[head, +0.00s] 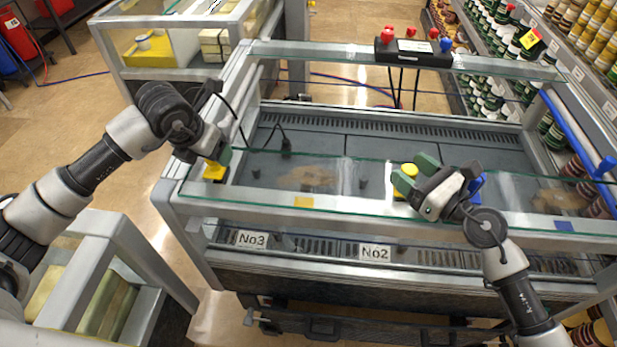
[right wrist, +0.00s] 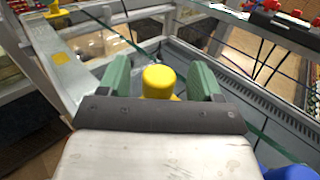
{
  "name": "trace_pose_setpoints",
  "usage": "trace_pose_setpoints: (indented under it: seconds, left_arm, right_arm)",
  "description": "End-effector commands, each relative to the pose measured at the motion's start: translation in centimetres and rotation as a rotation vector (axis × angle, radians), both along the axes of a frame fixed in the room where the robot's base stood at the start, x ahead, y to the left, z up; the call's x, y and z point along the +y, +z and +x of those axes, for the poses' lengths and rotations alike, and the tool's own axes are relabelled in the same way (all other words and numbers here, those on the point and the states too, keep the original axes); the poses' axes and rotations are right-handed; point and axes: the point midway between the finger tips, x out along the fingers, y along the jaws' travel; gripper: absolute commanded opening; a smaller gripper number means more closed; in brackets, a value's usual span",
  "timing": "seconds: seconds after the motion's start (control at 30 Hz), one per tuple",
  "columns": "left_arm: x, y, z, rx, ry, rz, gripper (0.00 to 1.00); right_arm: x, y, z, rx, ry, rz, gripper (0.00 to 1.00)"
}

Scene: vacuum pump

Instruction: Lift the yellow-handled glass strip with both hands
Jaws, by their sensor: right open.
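The glass strip (head: 335,172) lies along the front of the metal-framed station, with a yellow handle near each end. The left yellow handle (head: 214,171) is on the frame's left front corner. My left gripper (head: 222,156) is right at that handle, and its jaw gap is hidden. The right yellow handle (head: 409,170) is beside my right gripper (head: 410,174), which is open with green fingers. In the right wrist view, the rounded yellow handle (right wrist: 159,80) stands between the two spread fingers (right wrist: 160,78), with a gap visible on each side.
A box with red and blue knobs (head: 413,50) sits on the back rail. A blue bar (head: 580,140) runs along the right side. Another glass-topped station (head: 180,45) stands behind left.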

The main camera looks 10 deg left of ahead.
Motion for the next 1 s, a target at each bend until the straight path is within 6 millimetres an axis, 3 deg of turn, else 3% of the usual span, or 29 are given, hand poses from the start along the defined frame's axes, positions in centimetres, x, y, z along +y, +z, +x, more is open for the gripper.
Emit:
trace_pose_setpoints:
  seconds: [0.2,0.57,0.9,1.0]
  left_arm:
    - [-0.2,-1.9,0.7,0.001,0.000,0.000,0.65]
    - [-0.2,-2.1,0.8,0.000,0.000,0.001,0.63]
    - [-0.2,-2.1,0.9,0.000,0.000,0.001,0.11]
    - [-0.2,-2.1,0.9,-0.001,0.001,0.002,0.00]
  right_arm:
    - [1.4,0.0,1.5,0.001,0.000,0.001,0.65]
    - [1.6,0.0,1.7,0.001,0.000,0.001,0.63]
    - [1.6,0.0,1.7,0.001,0.000,0.001,0.11]
    - [1.6,0.0,1.7,0.001,0.000,0.000,0.00]
